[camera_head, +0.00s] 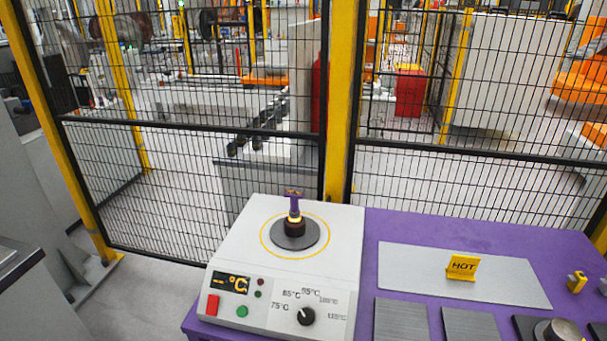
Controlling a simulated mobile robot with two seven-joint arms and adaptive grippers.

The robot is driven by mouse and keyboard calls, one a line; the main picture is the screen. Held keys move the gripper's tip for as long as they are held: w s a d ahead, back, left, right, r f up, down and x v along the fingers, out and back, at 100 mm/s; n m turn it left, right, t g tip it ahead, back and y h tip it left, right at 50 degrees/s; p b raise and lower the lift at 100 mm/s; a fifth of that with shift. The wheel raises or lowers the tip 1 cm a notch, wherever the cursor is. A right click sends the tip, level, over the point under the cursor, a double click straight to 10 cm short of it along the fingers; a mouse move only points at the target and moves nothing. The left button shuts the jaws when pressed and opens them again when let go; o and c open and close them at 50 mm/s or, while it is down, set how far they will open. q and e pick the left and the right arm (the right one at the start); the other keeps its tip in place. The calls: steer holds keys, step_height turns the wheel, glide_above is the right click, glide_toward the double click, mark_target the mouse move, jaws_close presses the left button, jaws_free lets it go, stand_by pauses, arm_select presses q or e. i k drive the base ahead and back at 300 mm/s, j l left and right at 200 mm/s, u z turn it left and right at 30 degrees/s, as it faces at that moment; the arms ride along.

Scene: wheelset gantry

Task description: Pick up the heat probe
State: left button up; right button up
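That part sits on the round dark plate of a white heater box (250,254). The purple piece may be the heat probe, but I cannot tell for sure. A small yellow block-like item (577,283) stands at the right of the purple table and is too small to identify. Neither of my grippers is in view.
The purple table (450,226) carries a grey plate with a yellow HOT sign (462,267), dark grey pads (401,320) and a round metal part (557,332). A black mesh fence with yellow posts (341,100) stands close behind. Open floor lies left of the heater.

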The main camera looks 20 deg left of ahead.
mark_target(295, 211)
steer(key=u, duration=0.7)
